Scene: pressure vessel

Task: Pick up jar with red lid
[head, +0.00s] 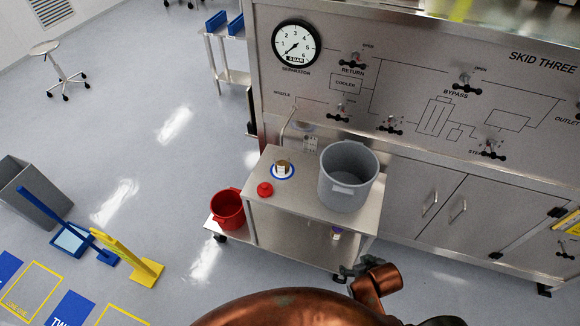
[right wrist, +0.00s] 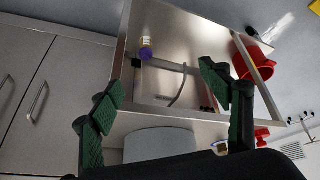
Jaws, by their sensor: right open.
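A red round lid (head: 265,189) shows on the top left of the steel trolley (head: 300,197); I cannot tell whether a jar is under it. Just behind it, a small jar with brown contents and a pale label (head: 283,168) stands on a blue ring. The red lid also shows at the right in the right wrist view (right wrist: 262,134). My right gripper (head: 349,271) is low at the trolley's front right corner, away from the lid. In the right wrist view its green-padded fingers (right wrist: 162,112) are apart with nothing between them. My left gripper is not in view.
A grey bucket (head: 348,178) stands on the trolley's right side. A purple-lidded jar (head: 336,234) is on the lower shelf, and a red bucket (head: 228,208) is at its left end. The skid panel (head: 420,100) rises behind. Floor left of the trolley is partly clear.

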